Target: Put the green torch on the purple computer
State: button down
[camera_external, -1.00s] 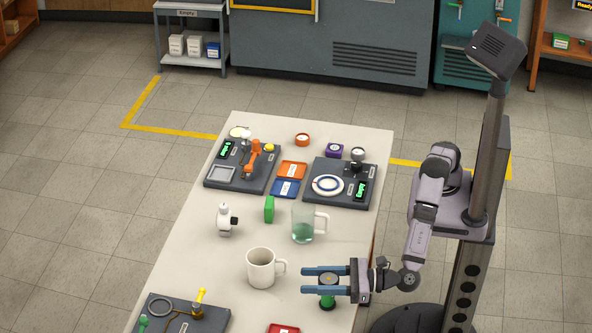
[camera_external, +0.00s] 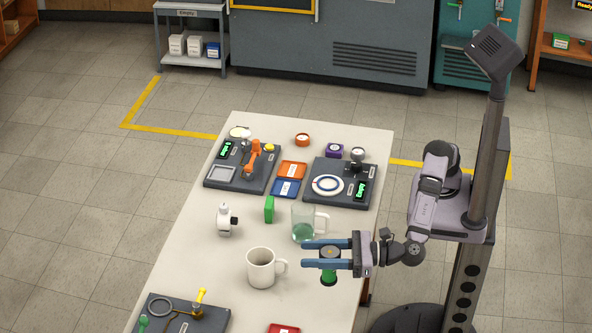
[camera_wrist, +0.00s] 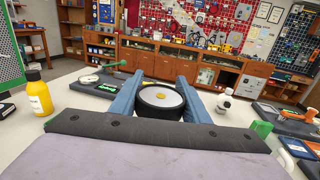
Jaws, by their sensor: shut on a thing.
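My gripper (camera_external: 306,254) is shut on the green torch (camera_external: 328,279), with one blue finger on each side of it. The torch is upright, its dark round head between the fingers and its green body below, and it appears held above the table. In the wrist view, the torch's black-rimmed head (camera_wrist: 160,99) with a pale face sits between the fingers of my gripper (camera_wrist: 160,80). The purple computer (camera_external: 334,150) is a small purple box near the table's far edge, well beyond my gripper. I cannot pick it out in the wrist view.
A clear mug (camera_external: 303,226) stands just beyond my gripper, and a white mug (camera_external: 261,269) to its left. A dark board (camera_external: 340,184), orange tray (camera_external: 292,170) and blue tray (camera_external: 285,188) lie near the computer.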

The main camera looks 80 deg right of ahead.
jog(key=w+d+r+m+h+p, duration=0.2)
jog(key=w+d+r+h, duration=0.2)
jog(key=w+d, duration=0.55)
jog(key=w+d+r+m+h+p, duration=0.2)
jog(key=w+d+r+m+h, duration=0.15)
jog(key=w+d, duration=0.55)
jog(key=w+d+r+m+g+h+p, duration=0.1)
jog(key=w+d+r+m+h, duration=0.3)
jog(key=d, duration=0.7)
jog(key=w+d+f+n+g+h+p, duration=0.1)
jog(key=w+d+g+h+p, duration=0.1)
jog(key=w+d, duration=0.65)
jog(key=s+d+f+m+g+h+p, duration=0.1)
jog(key=s+d+m+g+h, duration=0.15)
jog(key=d, duration=1.05)
jog(key=s+d+f+m+g+h+p, duration=0.1)
jog(key=s+d+m+g+h+p, duration=0.2)
jog(key=d, duration=1)
jog(key=s+d+f+m+g+h+b, duration=0.1)
jog(key=s+d+f+m+g, duration=0.2)
jog(key=s, duration=0.6)
jog(key=s+d+f+m+g+h, duration=0.1)
jog(key=s+d+f+g, duration=0.15)
jog(key=s+d, duration=0.5)
notch_tip(320, 180, down, 10)
jog(key=s+a, duration=0.1)
jog(key=a, duration=0.1)
jog(key=shift+s+p, duration=0.25)
jog(key=shift+p, duration=0.15)
jog(key=shift+f, duration=0.2)
